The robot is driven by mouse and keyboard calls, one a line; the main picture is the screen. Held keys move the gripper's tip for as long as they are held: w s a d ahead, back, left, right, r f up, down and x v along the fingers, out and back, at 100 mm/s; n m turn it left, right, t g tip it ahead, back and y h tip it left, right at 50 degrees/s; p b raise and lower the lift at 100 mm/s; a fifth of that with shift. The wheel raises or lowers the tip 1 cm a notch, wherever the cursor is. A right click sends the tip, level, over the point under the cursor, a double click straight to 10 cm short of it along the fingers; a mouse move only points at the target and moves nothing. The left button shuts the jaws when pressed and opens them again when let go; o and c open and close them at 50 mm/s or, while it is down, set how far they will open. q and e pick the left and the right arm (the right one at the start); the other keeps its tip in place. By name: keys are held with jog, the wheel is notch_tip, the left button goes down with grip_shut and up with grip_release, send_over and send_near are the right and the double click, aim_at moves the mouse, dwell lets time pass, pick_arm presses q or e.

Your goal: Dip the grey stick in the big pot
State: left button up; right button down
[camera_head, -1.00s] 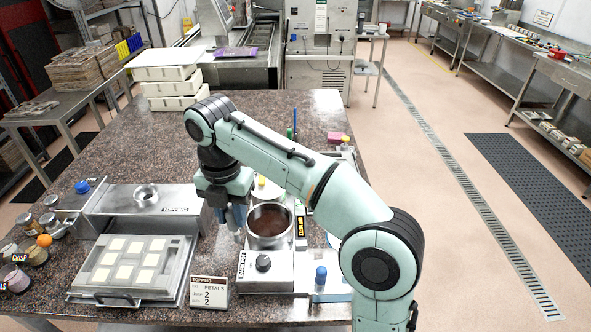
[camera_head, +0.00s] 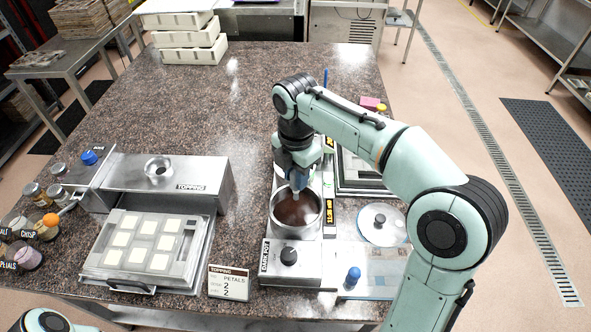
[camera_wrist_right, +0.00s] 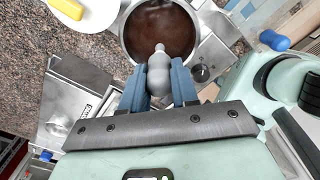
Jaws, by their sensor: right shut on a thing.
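The big pot (camera_head: 297,233) is a round steel pot of dark brown liquid on a steel base labelled "DARK POT". My right gripper (camera_head: 298,178) is above the pot's back part, pointing down. Its blue fingers are shut on the grey stick (camera_wrist_right: 158,72), which also shows in the head view as a small pale tip (camera_head: 295,190). In the wrist view the stick's rounded end overlaps the pot (camera_wrist_right: 125,42) and its liquid. I cannot tell whether the tip touches the liquid. My left gripper is out of view.
Left of the pot stand a sign (camera_head: 229,283), a tray of pale squares (camera_head: 100,262) and a steel topping box (camera_head: 205,190). To its right are a round lid (camera_head: 383,238) and a blue-topped item (camera_head: 352,277).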

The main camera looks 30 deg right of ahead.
aim_at(296, 199)
jog(key=shift+s+f, duration=0.1)
jog(key=shift+f, duration=0.3)
jog(key=shift+f+b, duration=0.6)
jog(key=shift+f, duration=0.15)
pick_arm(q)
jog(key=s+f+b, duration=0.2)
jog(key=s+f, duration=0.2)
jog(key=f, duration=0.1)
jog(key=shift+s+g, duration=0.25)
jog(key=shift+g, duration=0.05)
pick_arm(e)
jog(key=shift+f, duration=2.95)
jog(key=shift+r, duration=0.1)
jog(key=shift+w+r+p, duration=0.2)
jog(key=shift+r+p, duration=1)
jog(key=shift+r, duration=0.9)
jog(key=shift+r+p, duration=0.9)
jog(key=shift+r, duration=0.7)
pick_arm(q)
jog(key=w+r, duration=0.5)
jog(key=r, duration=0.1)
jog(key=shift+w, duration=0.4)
